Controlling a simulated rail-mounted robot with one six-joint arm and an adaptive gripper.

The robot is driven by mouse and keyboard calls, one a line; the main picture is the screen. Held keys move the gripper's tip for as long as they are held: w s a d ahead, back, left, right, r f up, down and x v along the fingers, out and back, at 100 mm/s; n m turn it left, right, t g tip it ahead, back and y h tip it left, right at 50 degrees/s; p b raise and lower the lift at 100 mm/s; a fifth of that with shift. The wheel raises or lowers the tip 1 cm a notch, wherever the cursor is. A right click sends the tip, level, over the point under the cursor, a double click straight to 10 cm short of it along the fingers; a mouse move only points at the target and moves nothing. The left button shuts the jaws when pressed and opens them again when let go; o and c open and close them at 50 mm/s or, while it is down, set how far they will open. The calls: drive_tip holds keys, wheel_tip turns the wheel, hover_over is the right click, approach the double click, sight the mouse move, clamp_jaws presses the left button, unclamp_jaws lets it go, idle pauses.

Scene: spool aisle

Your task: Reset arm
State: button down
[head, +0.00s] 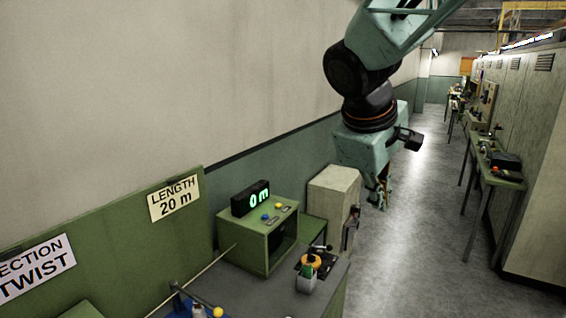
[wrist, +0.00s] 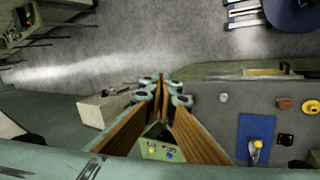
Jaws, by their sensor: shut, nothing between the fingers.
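My arm hangs down from the top of the head view, over the aisle side of the near bench. My gripper (head: 381,196) points downward in mid-air, to the right of the beige cabinet. In the wrist view the two fingers of my gripper (wrist: 160,85) converge and meet at the tips, with nothing held between them. It touches nothing that I can see.
A green box (head: 256,250) with buttons and a display (head: 250,198) reading "0 m" stands on the grey bench (head: 290,303). The beige cabinet (head: 332,182) stands behind it. A blue mat (wrist: 256,128) lies on the bench. Side tables (head: 500,178) line the right; the aisle floor (head: 415,220) is clear.

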drive_tip(key=s+f+m+y+b, duration=0.1)
drive_tip(key=s+f+m, duration=0.1)
drive_tip(key=s, duration=0.9)
drive_tip(key=s+f+m+y+b, duration=0.1)
drive_tip(key=s+f+m+b, duration=0.1)
drive_tip(key=s, duration=0.9)
drive_tip(key=s+f+m+y+b, duration=0.1)
drive_tip(key=s+m, duration=0.3)
drive_tip(key=s, duration=0.6)
drive_tip(key=shift+s+a+f+y+b, duration=0.35)
drive_tip(key=shift+s+f+y+b, duration=0.05)
drive_tip(key=shift+f, duration=0.4)
